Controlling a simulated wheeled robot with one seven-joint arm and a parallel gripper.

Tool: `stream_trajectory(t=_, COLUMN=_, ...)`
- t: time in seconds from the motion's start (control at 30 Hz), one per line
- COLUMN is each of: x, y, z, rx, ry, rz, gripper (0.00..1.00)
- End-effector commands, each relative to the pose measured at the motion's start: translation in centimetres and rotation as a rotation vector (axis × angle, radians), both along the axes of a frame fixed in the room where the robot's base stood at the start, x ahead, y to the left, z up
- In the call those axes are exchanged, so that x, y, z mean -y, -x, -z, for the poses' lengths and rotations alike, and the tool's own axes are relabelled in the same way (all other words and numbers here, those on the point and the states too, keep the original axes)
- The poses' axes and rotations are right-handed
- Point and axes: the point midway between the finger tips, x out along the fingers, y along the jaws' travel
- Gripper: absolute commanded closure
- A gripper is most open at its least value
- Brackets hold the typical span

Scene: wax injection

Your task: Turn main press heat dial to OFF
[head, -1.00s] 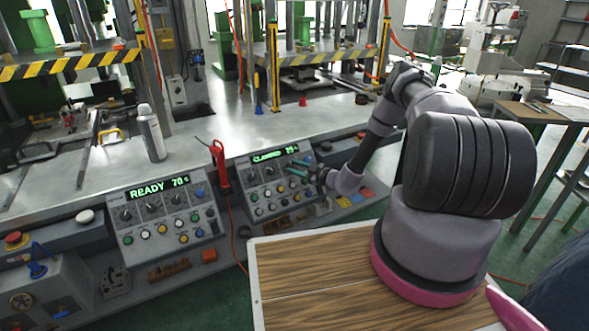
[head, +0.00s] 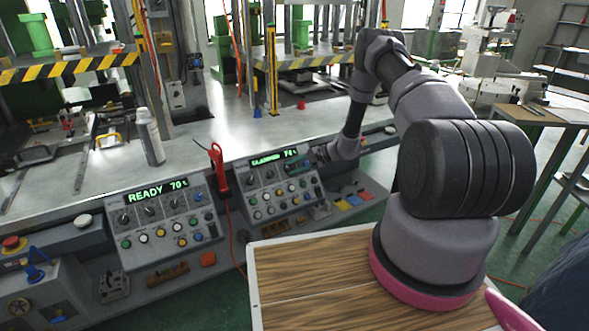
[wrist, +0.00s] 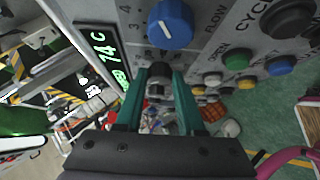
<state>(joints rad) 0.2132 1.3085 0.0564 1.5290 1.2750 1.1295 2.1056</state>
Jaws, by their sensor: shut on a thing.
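My gripper (wrist: 157,72) has its teal fingers closed on either side of a black dial (wrist: 158,90) in the wrist view. This dial is on the right control panel (head: 262,201), beside a green-lit display (wrist: 101,50) that reads 74 C. A blue knob (wrist: 170,25) is just past the fingertips, not touched. In the head view my gripper (head: 299,166) is at the panel's upper right, just below the lit display (head: 274,158); the dial is hidden there. The dial's pointer cannot be read.
A left control panel (head: 130,243) shows READY 70 and has its own dials and buttons. A red tool (head: 219,168) with a cable stands between the panels. A spray bottle (head: 150,137) is on the metal bench. Coloured buttons (wrist: 238,61) are right of my fingers.

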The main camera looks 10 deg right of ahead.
Motion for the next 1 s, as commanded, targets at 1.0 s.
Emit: stream_trajectory(t=1.0, x=-1.0, y=-0.6, z=-1.1, rx=0.229, ry=0.705, rz=-0.622, gripper=1.00)
